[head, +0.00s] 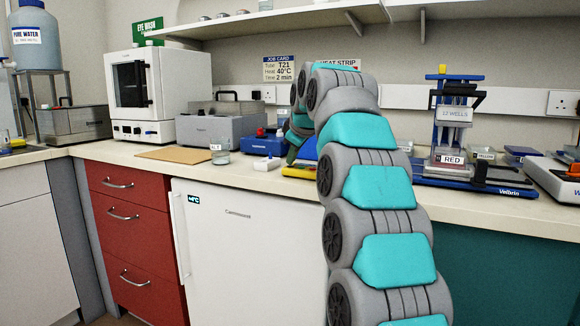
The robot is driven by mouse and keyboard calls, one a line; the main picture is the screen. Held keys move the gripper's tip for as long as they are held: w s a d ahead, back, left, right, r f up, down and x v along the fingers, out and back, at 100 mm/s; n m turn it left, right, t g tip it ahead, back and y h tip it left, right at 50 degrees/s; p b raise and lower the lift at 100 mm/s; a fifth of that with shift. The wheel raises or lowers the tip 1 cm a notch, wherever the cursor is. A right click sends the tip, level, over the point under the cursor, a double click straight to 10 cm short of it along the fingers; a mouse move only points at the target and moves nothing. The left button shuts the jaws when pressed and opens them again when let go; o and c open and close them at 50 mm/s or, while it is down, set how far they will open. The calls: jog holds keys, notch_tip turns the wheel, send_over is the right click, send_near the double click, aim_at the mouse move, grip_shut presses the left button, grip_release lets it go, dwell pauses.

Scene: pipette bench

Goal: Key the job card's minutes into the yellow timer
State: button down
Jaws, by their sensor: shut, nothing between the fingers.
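The job card (278,69) hangs on the back wall and reads Tube T21, Heat 40°C, Time 2 min. A low yellow thing, which looks like the yellow timer (297,172), lies on the bench beside my arm. My arm covers part of it, and its keys and display cannot be made out. My arm arches over the bench and bends down behind itself. The end with my gripper (291,157) is small, dark and partly hidden, just above the yellow thing. It is shut and empty. Whether it touches the timer cannot be told.
A small white block (266,164) and a glass beaker (220,155) stand left of the timer. Blue devices (263,146) stand behind it. A rack marked RED (452,155) stands on the right. A brown board (176,154) lies at the left.

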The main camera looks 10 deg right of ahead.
jog(key=shift+r+p, duration=0.65)
jog(key=shift+p, duration=0.05)
dwell(0.5)
